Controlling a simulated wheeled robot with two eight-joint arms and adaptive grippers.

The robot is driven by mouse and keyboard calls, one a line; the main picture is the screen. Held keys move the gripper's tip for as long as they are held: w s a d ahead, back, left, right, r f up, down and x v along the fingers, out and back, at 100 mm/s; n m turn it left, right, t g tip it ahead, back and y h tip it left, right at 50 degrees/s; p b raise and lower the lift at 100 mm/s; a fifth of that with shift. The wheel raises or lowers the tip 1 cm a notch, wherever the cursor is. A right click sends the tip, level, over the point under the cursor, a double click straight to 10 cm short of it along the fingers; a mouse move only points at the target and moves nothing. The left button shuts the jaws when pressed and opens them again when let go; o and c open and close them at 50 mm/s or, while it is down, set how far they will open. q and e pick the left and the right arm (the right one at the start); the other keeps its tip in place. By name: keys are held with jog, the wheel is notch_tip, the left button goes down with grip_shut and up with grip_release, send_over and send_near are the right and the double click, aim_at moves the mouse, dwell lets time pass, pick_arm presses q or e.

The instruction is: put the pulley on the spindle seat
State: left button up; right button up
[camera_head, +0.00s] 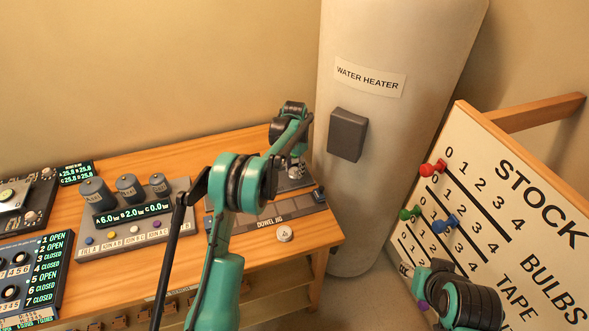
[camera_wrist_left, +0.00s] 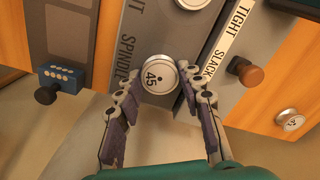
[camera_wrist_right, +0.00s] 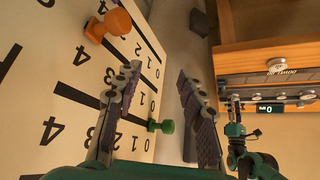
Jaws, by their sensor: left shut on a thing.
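In the left wrist view the pulley (camera_wrist_left: 159,75) is a silver disc with a white face marked 45. My left gripper (camera_wrist_left: 157,72) is shut on it, one finger on each side. It is over the grey panel (camera_wrist_left: 138,20) lettered SPINDLE; the disc hides the seat under it, and I cannot tell whether they touch. In the head view my left gripper (camera_head: 294,172) is at the table's back right, the pulley too small to make out. My right gripper (camera_wrist_right: 158,75) is open and empty near the stock board.
A similar disc (camera_wrist_left: 290,119) lies on the wood, also in the head view (camera_head: 284,233). Close by are a TIGHT/SLACK strip with a brown knob (camera_wrist_left: 250,75) and a blue block (camera_wrist_left: 62,76). The water heater (camera_head: 395,90) and stock board (camera_head: 500,210) stand right.

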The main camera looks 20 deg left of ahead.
aim_at(295, 171)
pick_arm(q)
jog(key=o, duration=0.9)
jog(key=shift+f, duration=0.1)
jog(key=shift+r, duration=0.25)
jog(key=s+d+r+n+t+p, duration=0.15)
jog(key=s+r, duration=0.25)
jog(key=r, duration=0.7)
jog(key=s+a+r+p, duration=0.15)
jog(key=s+r, duration=0.25)
jog(key=r, duration=0.6)
jog(key=s+d+r+t, duration=0.2)
jog(key=s+r, duration=0.2)
jog(key=s, duration=0.6)
jog(key=s+f+n+t, duration=0.1)
jog(key=s+f, duration=0.1)
jog(key=s, duration=0.4)
jog(key=s+f+n+t, duration=0.1)
jog(key=s+f, duration=0.1)
jog(key=s, duration=0.4)
jog(key=s+d+f+n+t, duration=0.1)
jog(key=s+f, duration=0.1)
jog(key=s, duration=0.5)
jog(key=shift+f+t, duration=0.35)
jog(key=shift+f, duration=0.05)
